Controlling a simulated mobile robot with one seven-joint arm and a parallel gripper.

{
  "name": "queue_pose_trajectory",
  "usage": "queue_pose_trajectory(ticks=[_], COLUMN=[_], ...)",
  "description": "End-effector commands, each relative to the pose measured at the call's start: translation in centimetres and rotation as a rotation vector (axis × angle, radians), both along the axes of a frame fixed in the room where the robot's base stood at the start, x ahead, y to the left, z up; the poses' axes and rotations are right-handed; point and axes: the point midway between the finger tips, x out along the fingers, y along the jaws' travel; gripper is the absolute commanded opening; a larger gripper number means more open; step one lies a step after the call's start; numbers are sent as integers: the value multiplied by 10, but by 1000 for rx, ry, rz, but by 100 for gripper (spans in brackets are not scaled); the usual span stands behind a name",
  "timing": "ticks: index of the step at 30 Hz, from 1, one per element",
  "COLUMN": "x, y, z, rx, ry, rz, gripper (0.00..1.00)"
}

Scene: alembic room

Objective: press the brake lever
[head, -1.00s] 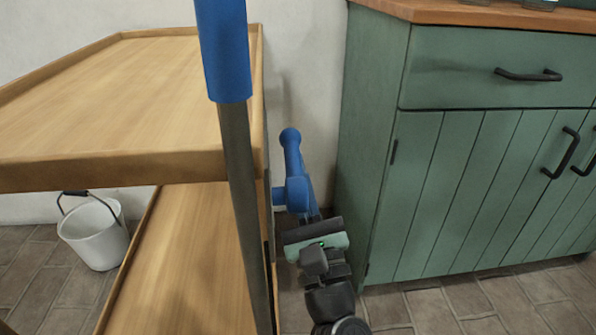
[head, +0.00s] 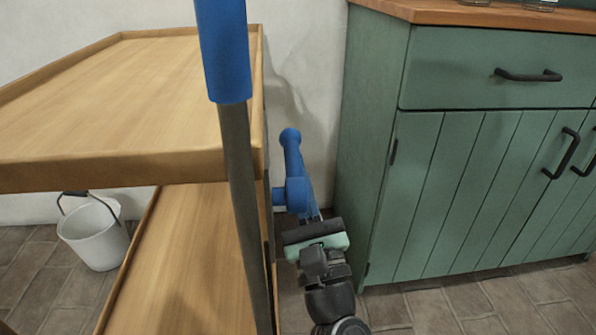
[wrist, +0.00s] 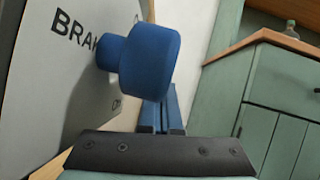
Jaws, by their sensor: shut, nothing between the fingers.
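The blue brake lever (head: 291,150) stands out from the right side of the wooden cart, with a round hub on a short stub. In the wrist view its blue hub (wrist: 150,62) fills the upper middle, beside a grey plate (wrist: 55,85) lettered "BRAK", the rest hidden. My gripper (head: 309,196) is just below and right of the lever in the head view. Its narrow blue fingers (wrist: 160,112) are shut together, empty, and partly behind the hub in the wrist view. I cannot tell whether they touch the lever.
The cart's wooden shelves (head: 130,85) and blue-gripped upright post (head: 238,170) stand at left. A green cabinet (head: 450,190) stands close on the right, leaving a narrow gap. A white bucket (head: 95,235) is on the brick floor beyond the cart.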

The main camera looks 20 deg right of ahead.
Motion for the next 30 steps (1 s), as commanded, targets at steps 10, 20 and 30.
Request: queue_pose_trajectory(ticks=[10, 20, 30], x=[1, 7, -31], y=[0, -2, -2], z=[-8, -54, -111], rx=[0, 2, 1], ry=[0, 3, 2], rz=[0, 3, 1], gripper=[0, 0, 0])
